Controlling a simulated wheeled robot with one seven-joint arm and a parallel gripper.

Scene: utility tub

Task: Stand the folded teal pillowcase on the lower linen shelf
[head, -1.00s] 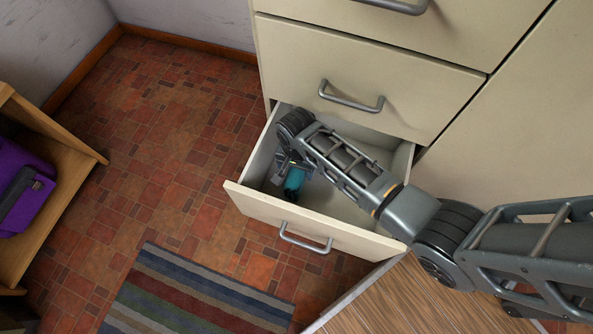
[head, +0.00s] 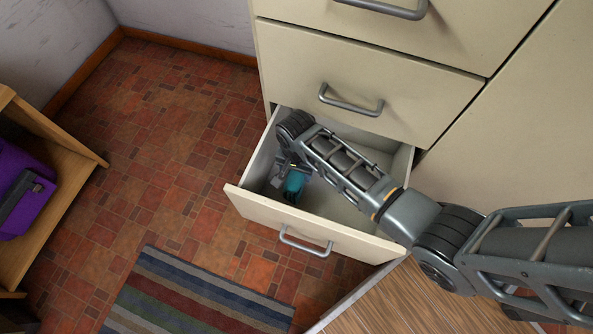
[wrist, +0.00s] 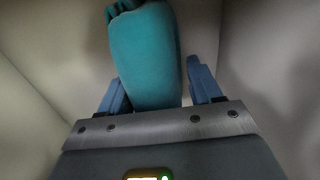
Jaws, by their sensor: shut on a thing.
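The teal pillowcase (head: 294,183) is in the open bottom drawer (head: 310,222), near its left end. In the wrist view the pillowcase (wrist: 146,58) is a rounded teal bundle between two blue fingers. My gripper (wrist: 157,84) is shut on it. In the head view my gripper (head: 284,176) is partly hidden by my arm, which reaches down into the drawer. I cannot tell whether the pillowcase touches the drawer floor. A wooden shelf unit (head: 50,127) stands at the left edge, only partly in view; I cannot tell its levels apart.
A purple item (head: 22,192) with a dark strip sits in the wooden unit. Closed cream drawers (head: 370,70) rise above the open one. A striped rug (head: 200,292) lies on the tiled floor (head: 160,160), which is clear between drawer and shelf unit. A wooden surface (head: 405,300) is at bottom right.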

